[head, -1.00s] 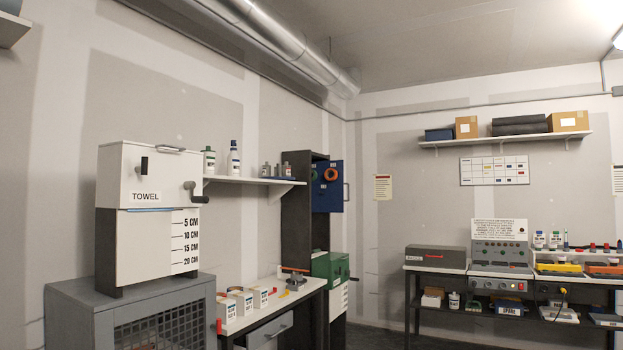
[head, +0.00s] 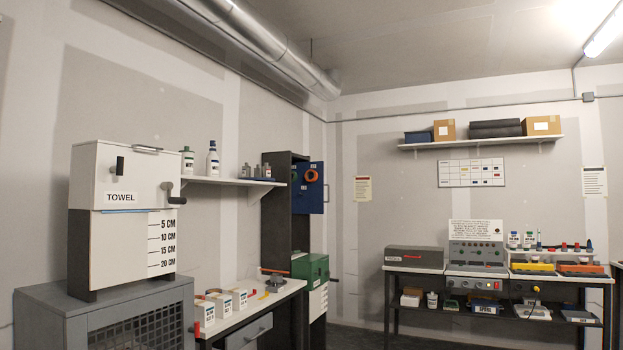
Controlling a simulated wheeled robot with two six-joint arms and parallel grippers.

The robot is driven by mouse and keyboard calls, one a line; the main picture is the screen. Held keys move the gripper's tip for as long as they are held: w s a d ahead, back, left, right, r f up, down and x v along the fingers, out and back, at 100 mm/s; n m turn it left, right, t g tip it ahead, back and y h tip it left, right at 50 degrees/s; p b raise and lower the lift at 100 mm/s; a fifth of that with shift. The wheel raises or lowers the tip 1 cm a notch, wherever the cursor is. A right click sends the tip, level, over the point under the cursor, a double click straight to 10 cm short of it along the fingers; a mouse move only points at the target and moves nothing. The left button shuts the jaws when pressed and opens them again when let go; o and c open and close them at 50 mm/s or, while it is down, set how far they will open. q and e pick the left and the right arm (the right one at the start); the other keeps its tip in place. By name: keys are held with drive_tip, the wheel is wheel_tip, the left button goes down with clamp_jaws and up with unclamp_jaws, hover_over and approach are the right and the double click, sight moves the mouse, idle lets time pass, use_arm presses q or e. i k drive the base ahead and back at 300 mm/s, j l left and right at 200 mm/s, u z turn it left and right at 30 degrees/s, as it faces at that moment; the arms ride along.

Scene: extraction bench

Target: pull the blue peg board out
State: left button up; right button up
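The blue peg board (head: 309,188) is an upright panel at the upper part of a dark, tall cabinet (head: 276,205) near the room's far corner. An orange ring and a red-and-dark round item hang on its face. A small handle shows at its right edge. Neither of my grippers is in the head view.
A white towel box (head: 120,178) on a grey cabinet (head: 45,292) stands at the near left. A white bench (head: 243,317) with labelled containers lies before the tall cabinet. A green box (head: 309,268) sits below the board. Another bench (head: 415,268) stands right.

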sight(308, 197)
drive_tip(key=i+z, duration=0.1)
drive_tip(key=i, duration=4.6)
